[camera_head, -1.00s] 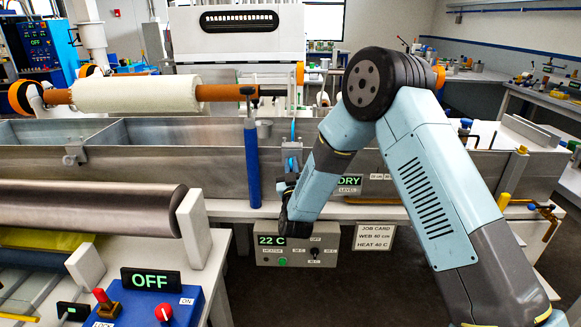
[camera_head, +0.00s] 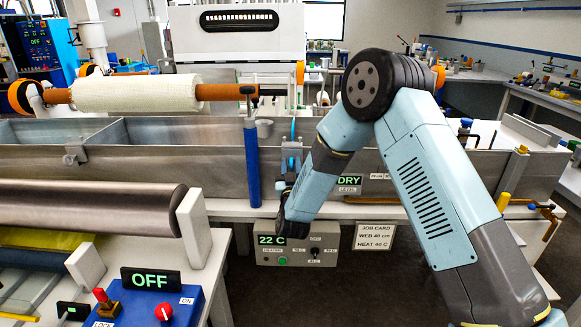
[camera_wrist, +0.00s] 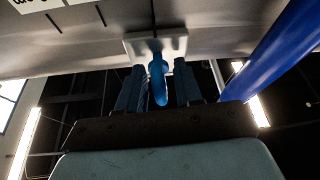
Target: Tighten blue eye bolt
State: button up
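The blue eye bolt (camera_wrist: 158,80) hangs from a pale plate (camera_wrist: 155,45) on the grey metal tank wall in the wrist view. My gripper (camera_wrist: 158,92) has one finger on each side of the bolt's ring, with narrow dark gaps visible, so it looks open around the ring rather than shut on it. In the head view, my gripper (camera_head: 284,188) is at the front of the metal tank (camera_head: 220,165), below a blue fitting (camera_head: 291,162). The fingertips are small and partly hidden by my wrist there.
A blue upright handle (camera_head: 253,165) stands left of my gripper and shows close on the right in the wrist view (camera_wrist: 275,55). A control box (camera_head: 270,255) reading 22 C sits just below. A DRY level display (camera_head: 349,182) is beside my forearm.

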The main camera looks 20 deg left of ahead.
jog(key=v, duration=1.3)
jog(key=shift+s+f, duration=0.2)
jog(key=shift+s, duration=0.1)
jog(key=shift+d, duration=0.1)
jog(key=w+d+r+m+g, duration=0.1)
jog(key=w+d+r+g, duration=0.25)
jog(key=d+r, duration=0.35)
jog(key=w+d+r+g, duration=0.3)
jog(key=w+d+r, duration=0.2)
jog(key=r, duration=0.4)
jog(key=s+d+r+g+h, duration=0.1)
jog(key=s+d+r+g, duration=0.15)
jog(key=d, duration=0.45)
jog(key=s+d+r+g+h, duration=0.1)
jog(key=s+d+r+h, duration=0.1)
jog(key=s+d+r, duration=0.3)
jog(key=s+d+m+g+h, duration=0.1)
jog(key=s+d+g, duration=0.2)
jog(key=s+d, duration=0.6)
jog(key=s+d+r+m+g+h, duration=0.1)
jog(key=s+d+m+g+h, duration=0.1)
jog(key=s+d, duration=0.7)
jog(key=s+g, duration=0.1)
jog(key=s, duration=0.6)
jog(key=shift+r+m, duration=0.15)
jog(key=shift+m, duration=0.15)
